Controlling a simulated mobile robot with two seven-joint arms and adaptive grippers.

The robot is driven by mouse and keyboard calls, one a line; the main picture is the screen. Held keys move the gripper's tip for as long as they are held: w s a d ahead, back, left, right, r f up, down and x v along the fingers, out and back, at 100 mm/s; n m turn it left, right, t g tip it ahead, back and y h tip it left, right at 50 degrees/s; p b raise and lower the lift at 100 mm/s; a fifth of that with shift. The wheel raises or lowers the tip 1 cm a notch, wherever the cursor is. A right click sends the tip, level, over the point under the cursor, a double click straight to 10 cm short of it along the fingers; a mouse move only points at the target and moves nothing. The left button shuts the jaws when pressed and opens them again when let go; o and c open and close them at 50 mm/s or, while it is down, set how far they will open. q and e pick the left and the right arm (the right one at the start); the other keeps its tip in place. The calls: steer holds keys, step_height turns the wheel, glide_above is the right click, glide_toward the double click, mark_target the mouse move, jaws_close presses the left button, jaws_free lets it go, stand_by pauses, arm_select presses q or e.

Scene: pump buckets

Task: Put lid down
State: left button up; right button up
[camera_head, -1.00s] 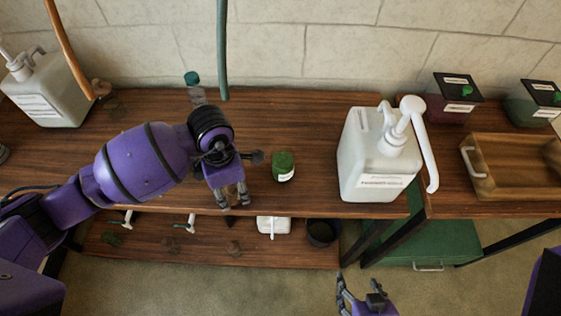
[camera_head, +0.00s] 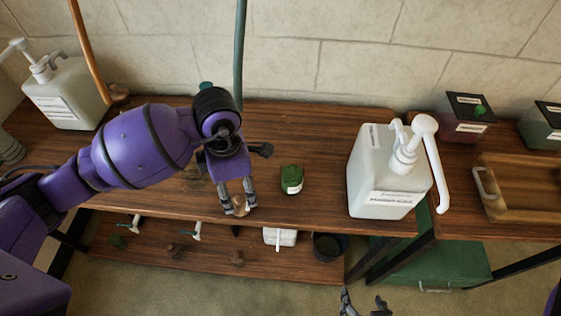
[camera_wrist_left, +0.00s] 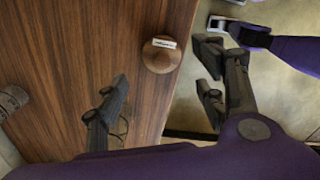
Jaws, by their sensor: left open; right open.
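A small round brown wooden lid (camera_wrist_left: 162,55) with a white label lies on the wooden table, close to its front edge. In the head view the lid (camera_head: 240,206) shows between the fingertips of my left gripper (camera_head: 238,201). In the left wrist view the fingers of my left gripper (camera_wrist_left: 160,85) are spread, one on each side of the lid, with gaps to it. My right gripper (camera_head: 363,303) is open and empty at the bottom of the head view, below the table front, partly cut off.
A green jar (camera_head: 291,180) stands right of my left gripper. A large white pump bottle (camera_head: 385,175) stands further right, another (camera_head: 66,92) at the back left. A wooden tray (camera_head: 515,212) is at the right. A lower shelf (camera_head: 205,250) holds several small items.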

mark_target(239, 198)
arm_select(q)
step_height(239, 198, up, 6)
steer(key=shift+f, duration=0.25)
stand_by(0.4)
